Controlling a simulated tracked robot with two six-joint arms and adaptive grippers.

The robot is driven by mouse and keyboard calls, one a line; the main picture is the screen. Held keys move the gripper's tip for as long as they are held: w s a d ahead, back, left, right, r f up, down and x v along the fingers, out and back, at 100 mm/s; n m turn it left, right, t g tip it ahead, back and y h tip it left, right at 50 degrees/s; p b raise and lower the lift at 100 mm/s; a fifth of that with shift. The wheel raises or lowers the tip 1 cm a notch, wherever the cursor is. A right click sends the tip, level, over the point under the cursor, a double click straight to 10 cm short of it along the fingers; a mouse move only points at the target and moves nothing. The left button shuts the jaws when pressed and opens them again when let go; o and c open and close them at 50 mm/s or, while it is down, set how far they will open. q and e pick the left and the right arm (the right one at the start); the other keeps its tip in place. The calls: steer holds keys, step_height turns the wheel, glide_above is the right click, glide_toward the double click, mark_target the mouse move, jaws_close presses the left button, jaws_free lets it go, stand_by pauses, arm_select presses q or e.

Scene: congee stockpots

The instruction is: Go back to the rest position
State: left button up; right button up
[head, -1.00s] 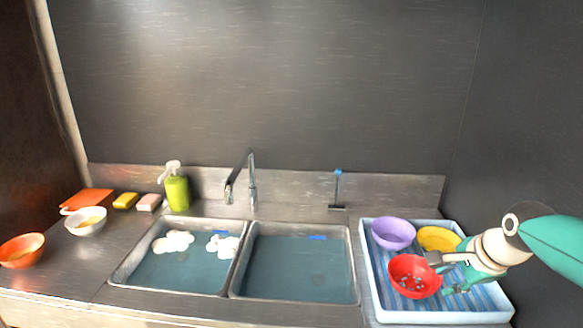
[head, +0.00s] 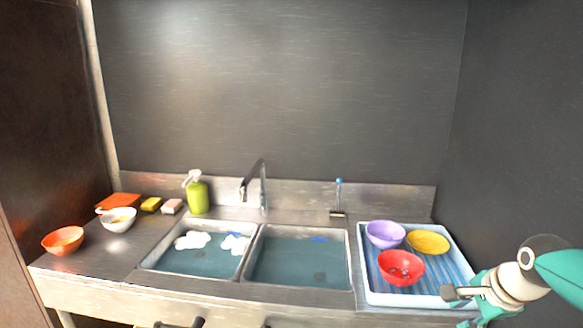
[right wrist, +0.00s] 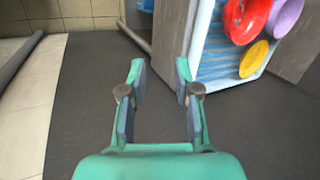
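My right gripper (head: 462,304) is at the lower right of the head view, in front of the tray's near right corner. In the right wrist view the right gripper (right wrist: 160,78) is open, with nothing between its fingers and dark floor below. The white tray (head: 364,282) with a blue striped base holds a red bowl (head: 402,268), a purple bowl (head: 385,235) and a yellow bowl (head: 428,242). The red bowl has small marks or drops inside. The right wrist view shows parts of the tray (right wrist: 208,45) and these bowls at its upper right. My left gripper is not in view.
Two sink basins hold water; the left basin (head: 195,262) has white foam, the right basin (head: 300,262) a small blue item. An orange bowl (head: 62,241), a white bowl (head: 117,220), sponges and a green soap bottle (head: 197,197) stand left. A wall bounds the right.

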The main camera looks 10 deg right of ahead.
steer(key=s+a+f+n+g+y, duration=0.1)
steer(key=s+a+f+n+g, duration=0.15)
steer(key=a+f, duration=0.6)
steer(key=s+a+f+n+g+y, duration=0.1)
steer(key=a+f+g+y, duration=0.2)
steer(key=f, duration=1.1)
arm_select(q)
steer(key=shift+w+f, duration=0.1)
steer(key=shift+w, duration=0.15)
arm_select(e)
steer(key=s+a+f+n, duration=1.3)
steer(key=s+a+f, duration=0.1)
steer(key=f, duration=0.2)
steer(key=shift+a+f+t, duration=0.25)
steer(key=shift+f+t, duration=0.1)
steer(key=shift+s+n, duration=0.1)
steer(key=shift+n, duration=0.15)
